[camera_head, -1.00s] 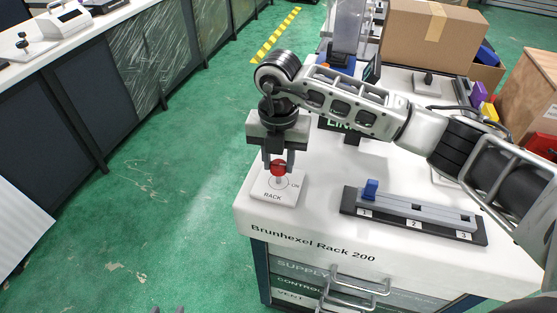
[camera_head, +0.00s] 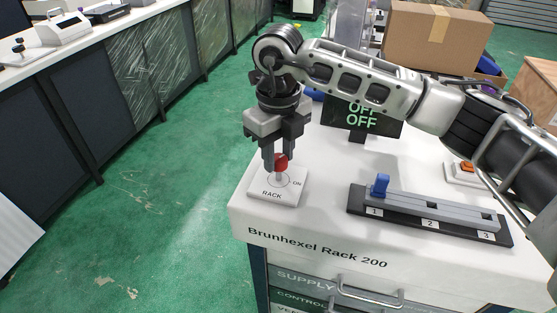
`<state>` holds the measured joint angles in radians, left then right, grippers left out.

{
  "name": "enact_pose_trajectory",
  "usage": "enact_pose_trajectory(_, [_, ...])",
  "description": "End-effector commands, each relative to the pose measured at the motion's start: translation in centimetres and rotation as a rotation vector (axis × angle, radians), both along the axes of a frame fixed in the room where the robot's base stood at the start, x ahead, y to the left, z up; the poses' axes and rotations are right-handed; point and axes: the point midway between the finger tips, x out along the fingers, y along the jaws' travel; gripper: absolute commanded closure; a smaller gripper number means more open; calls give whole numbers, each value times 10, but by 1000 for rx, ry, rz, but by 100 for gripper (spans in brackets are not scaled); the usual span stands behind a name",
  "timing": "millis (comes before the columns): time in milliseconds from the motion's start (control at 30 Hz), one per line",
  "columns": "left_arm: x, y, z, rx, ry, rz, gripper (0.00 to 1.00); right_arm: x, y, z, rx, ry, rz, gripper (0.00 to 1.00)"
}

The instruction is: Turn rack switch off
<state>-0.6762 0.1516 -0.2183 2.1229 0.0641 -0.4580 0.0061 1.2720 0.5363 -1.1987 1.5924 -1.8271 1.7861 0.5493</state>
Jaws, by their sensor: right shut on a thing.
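The rack switch has a red knob (camera_head: 282,161) on a white base plate (camera_head: 292,196) marked RACK and ON. It sits at the front left corner of the white Brunhexel Rack 200 top (camera_head: 330,165). My right gripper (camera_head: 274,164) points down over the switch and is shut on the red knob. Its fingers partly cover the knob, and I cannot tell the knob's exact angle. A dark display (camera_head: 361,118) behind shows OFF in green on two lines, the upper one partly hidden by my right arm. My left gripper is not in view.
A slider with a blue handle (camera_head: 381,185) sits at position 1 of a grey rail (camera_head: 440,213), right of the switch. An orange button (camera_head: 467,168) is further right. Cardboard boxes (camera_head: 440,38) stand behind. Open green floor lies to the left.

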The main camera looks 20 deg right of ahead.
Motion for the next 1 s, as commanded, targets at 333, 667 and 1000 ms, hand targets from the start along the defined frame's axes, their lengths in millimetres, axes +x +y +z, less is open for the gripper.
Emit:
enact_pose_trajectory(333, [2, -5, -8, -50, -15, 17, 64, 1, 0, 0, 1, -6, 305, 91])
enact_pose_trajectory(667, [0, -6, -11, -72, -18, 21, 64, 1, 0, 1, 2, -7, 493, 91])
enact_pose_trajectory(1000, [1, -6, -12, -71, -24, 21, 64, 2, 0, 3, 2, -9, 559, 91])
